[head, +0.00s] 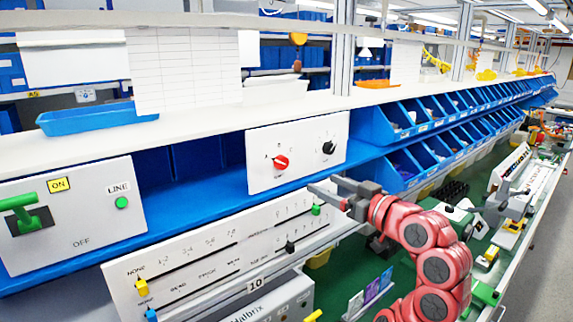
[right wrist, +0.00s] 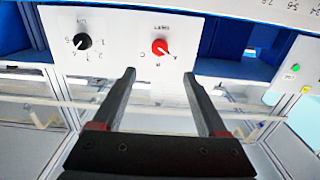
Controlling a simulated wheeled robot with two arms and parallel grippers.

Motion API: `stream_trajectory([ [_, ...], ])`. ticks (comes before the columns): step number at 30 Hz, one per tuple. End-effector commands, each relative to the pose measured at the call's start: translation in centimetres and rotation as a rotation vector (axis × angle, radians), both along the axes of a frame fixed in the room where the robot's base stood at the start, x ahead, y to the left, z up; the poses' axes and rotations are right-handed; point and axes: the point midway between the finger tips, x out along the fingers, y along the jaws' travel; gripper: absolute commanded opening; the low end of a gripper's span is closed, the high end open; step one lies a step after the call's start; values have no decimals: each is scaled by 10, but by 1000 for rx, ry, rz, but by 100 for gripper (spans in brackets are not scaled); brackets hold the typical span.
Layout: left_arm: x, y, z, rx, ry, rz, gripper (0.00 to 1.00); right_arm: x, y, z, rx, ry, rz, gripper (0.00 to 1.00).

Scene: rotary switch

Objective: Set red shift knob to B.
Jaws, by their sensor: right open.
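The red shift knob (head: 281,162) is on the white panel (head: 317,131) above the blue shelf. It also shows in the right wrist view (right wrist: 160,46), where the picture is upside down. Small letters surround it, and its white mark seems to point toward A. My right gripper (head: 325,191) is open and empty, below and in front of the panel, apart from the knob. In the right wrist view its two fingers (right wrist: 159,73) are spread, with the knob beyond the gap between their tips. My left gripper is not in view.
A black knob (head: 328,147) sits beside the red one on the same panel. A slider panel (head: 212,258) stands below, near my right gripper. A green lever panel (head: 72,213) is at left. Blue bins (head: 398,120) are at right.

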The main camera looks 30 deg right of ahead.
Motion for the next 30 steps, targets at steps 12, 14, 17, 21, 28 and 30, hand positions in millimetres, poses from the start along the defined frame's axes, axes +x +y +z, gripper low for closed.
stream_trajectory([
  [12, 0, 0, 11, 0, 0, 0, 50, 100, 9, 1, 3, 4, 5, 76],
  [14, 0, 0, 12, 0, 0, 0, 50, 111, 10, 1, 4, 1, 3, 76],
  [17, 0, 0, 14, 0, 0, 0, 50, 125, 11, 1, 3, 1, 3, 76],
  [21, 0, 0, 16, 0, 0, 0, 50, 137, 11, 1, 3, -2, 1, 76],
  [28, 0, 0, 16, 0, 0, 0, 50, 140, 11, 1, 1, -3, -1, 76],
  [30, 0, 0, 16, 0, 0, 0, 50, 140, 11, 1, 2, -3, -1, 76],
])
